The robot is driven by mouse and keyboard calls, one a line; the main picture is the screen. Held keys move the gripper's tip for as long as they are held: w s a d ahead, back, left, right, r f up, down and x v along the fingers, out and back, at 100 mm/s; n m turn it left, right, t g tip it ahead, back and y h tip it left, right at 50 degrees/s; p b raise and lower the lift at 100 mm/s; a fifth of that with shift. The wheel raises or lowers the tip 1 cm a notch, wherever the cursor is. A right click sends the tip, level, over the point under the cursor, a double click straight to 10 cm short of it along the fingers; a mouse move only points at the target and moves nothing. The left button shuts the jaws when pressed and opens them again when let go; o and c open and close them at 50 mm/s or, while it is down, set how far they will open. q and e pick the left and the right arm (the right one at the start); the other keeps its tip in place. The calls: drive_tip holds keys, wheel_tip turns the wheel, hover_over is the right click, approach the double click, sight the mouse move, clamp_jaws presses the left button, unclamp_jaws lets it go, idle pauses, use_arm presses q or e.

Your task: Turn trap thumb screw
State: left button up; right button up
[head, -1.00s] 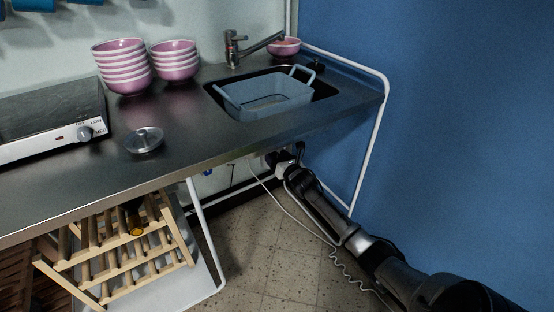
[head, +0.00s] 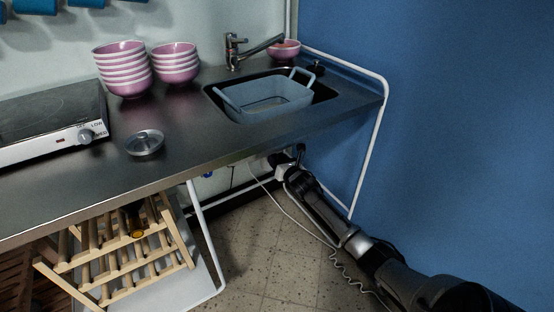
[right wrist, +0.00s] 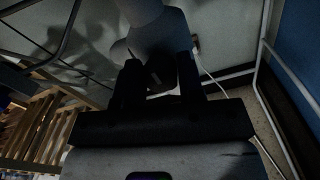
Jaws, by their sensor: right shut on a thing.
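My right gripper (right wrist: 160,85) reaches under the counter below the sink. In the right wrist view its two dark fingers are closed on a small dark piece at the pale, rounded trap (right wrist: 150,28), which fits the thumb screw. The screw's outline is mostly lost in shadow and between the fingers. In the head view the right gripper (head: 278,162) is small and partly under the counter edge, and the screw cannot be made out there. My left gripper is not in view.
A metal counter (head: 190,120) with a sink and a blue-grey basin (head: 268,103) lies above my right arm. A white frame leg (head: 372,150) stands right of the arm, before the blue wall. Cables hang nearby. A wooden rack (head: 120,255) stands at lower left.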

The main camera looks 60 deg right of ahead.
drive_tip(key=m+p, duration=0.2)
drive_tip(key=p, duration=0.1)
drive_tip(key=shift+r+m, duration=0.2)
drive_tip(key=shift+m, duration=0.1)
drive_tip(key=m+p, duration=0.2)
drive_tip(key=m, duration=0.1)
drive_tip(key=shift+f+m+p, duration=0.1)
drive_tip(key=shift+m+p, duration=0.2)
drive_tip(key=shift+p, duration=0.05)
drive_tip(key=m+p, duration=0.2)
drive_tip(key=m, duration=0.2)
drive_tip(key=shift+m, duration=0.3)
drive_tip(key=m+p, duration=0.2)
drive_tip(key=m, duration=0.3)
drive_tip(key=shift+f, duration=0.15)
drive_tip(key=m+p, duration=0.1)
drive_tip(key=m, duration=0.4)
drive_tip(key=shift+p, duration=0.35)
drive_tip(key=m+p, duration=0.1)
drive_tip(key=m, duration=0.4)
drive_tip(key=shift+f+m, duration=0.15)
drive_tip(key=shift+m, duration=0.15)
drive_tip(key=m, duration=0.2)
drive_tip(key=shift+m, duration=0.3)
drive_tip(key=m, duration=0.5)
drive_tip(key=shift+m, duration=0.7)
